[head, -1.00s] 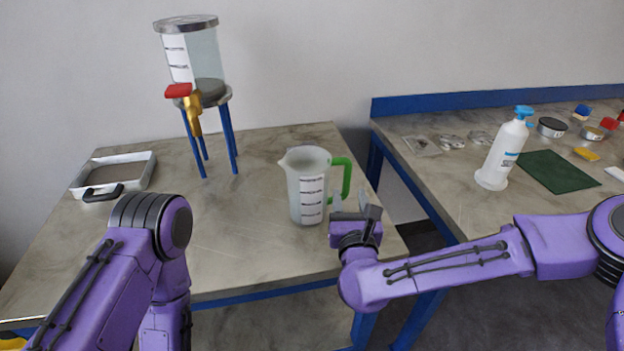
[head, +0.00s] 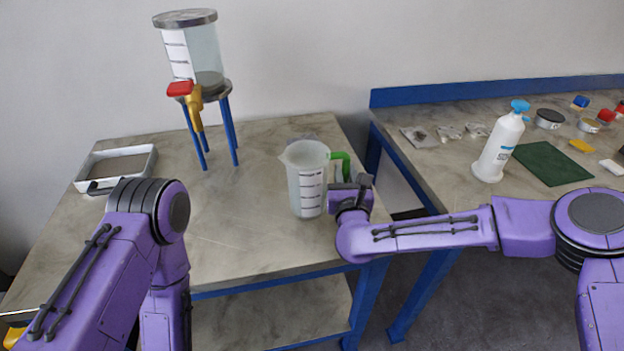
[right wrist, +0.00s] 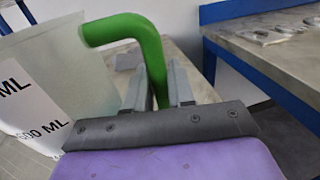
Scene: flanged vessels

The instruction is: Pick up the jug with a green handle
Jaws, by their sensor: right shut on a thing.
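The jug (head: 308,178) is translucent white with a printed scale and a green handle (head: 341,160) on its right side. It stands upright on the left table. It also shows at the left of the right wrist view (right wrist: 40,75), with its green handle (right wrist: 148,48) bending down between the fingers. My right gripper (head: 353,182) is at the handle, and in the right wrist view its fingers (right wrist: 161,85) are shut on the handle's lower part. The lower handle is partly hidden by the gripper.
A clear vessel (head: 190,50) with a red-handled tap (head: 180,89) stands on a blue-legged stand behind the jug. A tray (head: 141,164) lies at the back left. The right table holds a spray bottle (head: 499,147), a green mat (head: 550,164) and small items. A gap separates the tables.

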